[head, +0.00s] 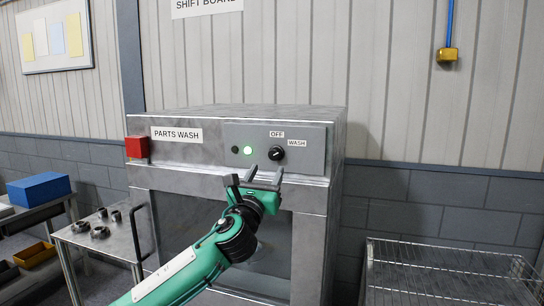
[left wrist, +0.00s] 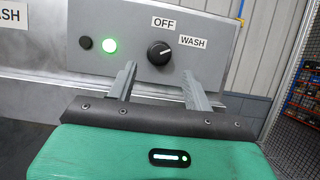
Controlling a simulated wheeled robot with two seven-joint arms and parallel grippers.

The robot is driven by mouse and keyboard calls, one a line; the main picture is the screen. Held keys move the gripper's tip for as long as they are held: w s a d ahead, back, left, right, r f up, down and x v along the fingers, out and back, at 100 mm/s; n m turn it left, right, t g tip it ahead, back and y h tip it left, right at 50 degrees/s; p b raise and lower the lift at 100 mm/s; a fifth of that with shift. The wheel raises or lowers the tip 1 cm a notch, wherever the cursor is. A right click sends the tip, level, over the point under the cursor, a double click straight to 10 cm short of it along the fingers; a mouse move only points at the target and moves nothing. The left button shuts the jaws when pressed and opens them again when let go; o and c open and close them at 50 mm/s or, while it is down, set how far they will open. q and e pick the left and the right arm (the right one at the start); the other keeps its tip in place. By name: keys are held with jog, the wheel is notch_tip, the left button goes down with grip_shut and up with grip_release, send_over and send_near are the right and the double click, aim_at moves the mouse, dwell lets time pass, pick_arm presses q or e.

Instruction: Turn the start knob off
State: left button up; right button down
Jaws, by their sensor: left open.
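The start knob (head: 276,153) is a round black dial on the grey control panel (head: 309,146) of the parts washer. It also shows in the left wrist view (left wrist: 159,53), where its white mark points right, toward the WASH label (left wrist: 193,42); the OFF label (left wrist: 164,23) is above it. A green lamp (left wrist: 109,46) glows to the knob's left. My left gripper (head: 259,175) is open and empty, just below and in front of the knob. In the left wrist view its two fingers (left wrist: 158,85) stand apart, below the knob on either side. My right gripper is out of view.
A red box (head: 137,147) sits on the washer's left front corner. A metal side table (head: 84,232) with several dark metal parts stands left, and a wire basket (head: 440,275) stands right. The washer's dark window is behind my left arm.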

aim_at(273, 158)
pick_arm(q)
jog(key=shift+p+x, duration=0.7)
jog(key=shift+x, duration=2.15)
jog(key=c, duration=1)
jog(key=shift+o, duration=0.2)
jog(key=shift+f, duration=0.1)
